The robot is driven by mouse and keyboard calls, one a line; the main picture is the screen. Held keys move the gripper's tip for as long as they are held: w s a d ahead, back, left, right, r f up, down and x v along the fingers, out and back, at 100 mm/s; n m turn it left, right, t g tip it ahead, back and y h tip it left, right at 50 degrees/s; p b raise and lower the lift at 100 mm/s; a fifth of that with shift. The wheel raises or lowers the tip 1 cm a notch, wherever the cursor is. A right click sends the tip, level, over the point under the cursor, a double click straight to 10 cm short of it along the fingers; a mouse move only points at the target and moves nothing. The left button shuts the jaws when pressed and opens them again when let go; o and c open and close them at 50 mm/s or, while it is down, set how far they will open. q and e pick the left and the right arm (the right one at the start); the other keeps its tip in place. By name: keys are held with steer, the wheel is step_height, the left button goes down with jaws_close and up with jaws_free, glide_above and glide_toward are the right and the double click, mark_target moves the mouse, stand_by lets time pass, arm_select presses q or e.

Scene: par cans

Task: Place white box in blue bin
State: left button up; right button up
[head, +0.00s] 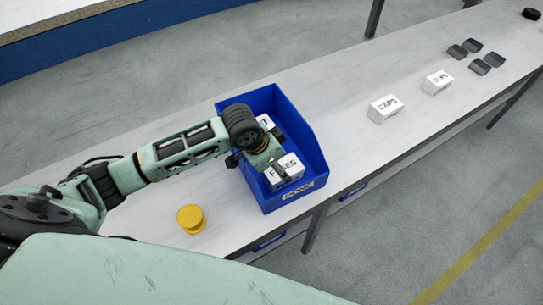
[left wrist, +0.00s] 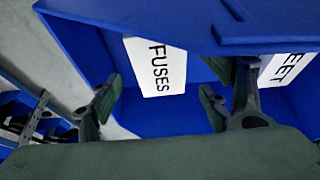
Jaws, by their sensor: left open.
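The blue bin (head: 312,150) stands on the long white table. My left gripper (head: 268,163) reaches over the bin with its fingers open. A white box labelled FUSES (head: 289,170) is in the bin just below the gripper. In the left wrist view this FUSES box (left wrist: 156,68) shows beyond the gap between the open fingers, apart from both. A second white box (head: 266,121) is at the far end of the bin, partly hidden by my arm; its label ends in "EET" in the left wrist view (left wrist: 287,68). My right gripper is not in view.
Two more white boxes, one reading CAPS (head: 384,109) and another (head: 437,83), stand on the table to the right. Several dark grey pieces (head: 472,46) and a black round item (head: 532,13) lie further back. A yellow cylinder (head: 191,218) stands left of the bin.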

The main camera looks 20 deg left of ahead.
arm_select(q)
steer(key=v, duration=0.6)
steer(key=shift+s+r, duration=0.15)
steer(key=shift+r, duration=0.15)
